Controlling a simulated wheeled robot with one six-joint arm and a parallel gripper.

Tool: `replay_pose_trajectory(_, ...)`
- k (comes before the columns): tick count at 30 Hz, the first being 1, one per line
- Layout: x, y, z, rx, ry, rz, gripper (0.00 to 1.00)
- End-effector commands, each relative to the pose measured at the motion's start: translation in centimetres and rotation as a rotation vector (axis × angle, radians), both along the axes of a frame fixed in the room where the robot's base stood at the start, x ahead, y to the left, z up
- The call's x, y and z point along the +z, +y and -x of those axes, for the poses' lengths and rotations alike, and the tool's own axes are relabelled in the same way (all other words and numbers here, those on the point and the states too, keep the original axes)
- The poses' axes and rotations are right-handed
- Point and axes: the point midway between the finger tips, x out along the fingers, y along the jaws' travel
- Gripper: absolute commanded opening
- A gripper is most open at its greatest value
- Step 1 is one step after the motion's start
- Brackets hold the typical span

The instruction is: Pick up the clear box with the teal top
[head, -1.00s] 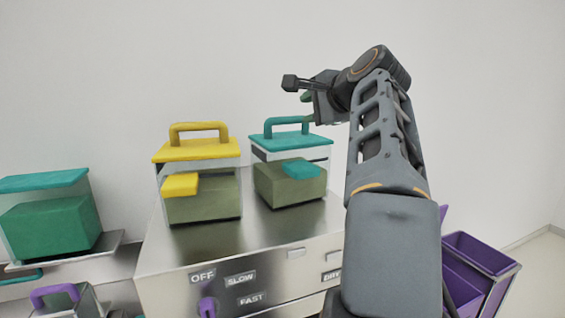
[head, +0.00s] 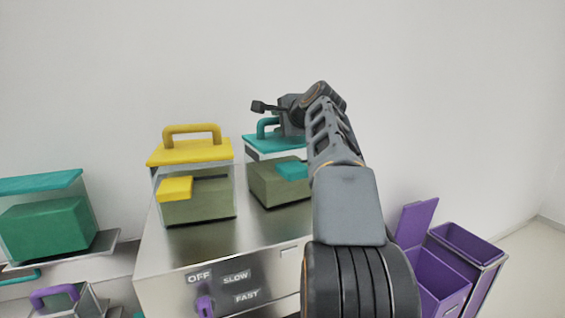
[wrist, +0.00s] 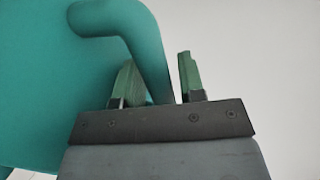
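The clear box with the teal top (head: 258,145) stands upright on the metal machine, with an olive-green block and a teal tab at its front. Its teal handle (wrist: 140,40) shows large in the wrist view. My gripper (wrist: 157,60) is at this handle, with one green finger on each side of the handle's leg. A gap shows between the leg and the right finger, so it looks open. The left finger is partly behind the handle. In the head view my arm covers the box's right side and the fingers are mostly hidden.
A clear box with a yellow top (head: 190,153) stands close to the left on the machine (head: 215,250). Another teal-topped box (head: 40,183) sits on a lower shelf at far left. Purple bins (head: 468,243) stand low at the right. A plain wall is behind.

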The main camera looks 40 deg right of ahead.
Motion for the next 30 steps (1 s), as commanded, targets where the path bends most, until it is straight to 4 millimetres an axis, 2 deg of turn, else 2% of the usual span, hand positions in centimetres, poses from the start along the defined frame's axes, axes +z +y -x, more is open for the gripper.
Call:
replay_pose_trajectory(3,-0.23,-0.04,-0.78,0.001,0.001,0.000,0.37)
replay_pose_trajectory(11,-0.36,-0.06,-0.95,0.000,0.000,0.001,0.37)
replay_pose_trajectory(23,-0.34,-0.05,-0.93,0.000,0.000,0.000,0.00)
replay_pose_trajectory(30,-0.34,-0.05,-0.93,-0.001,0.000,-0.002,0.00)
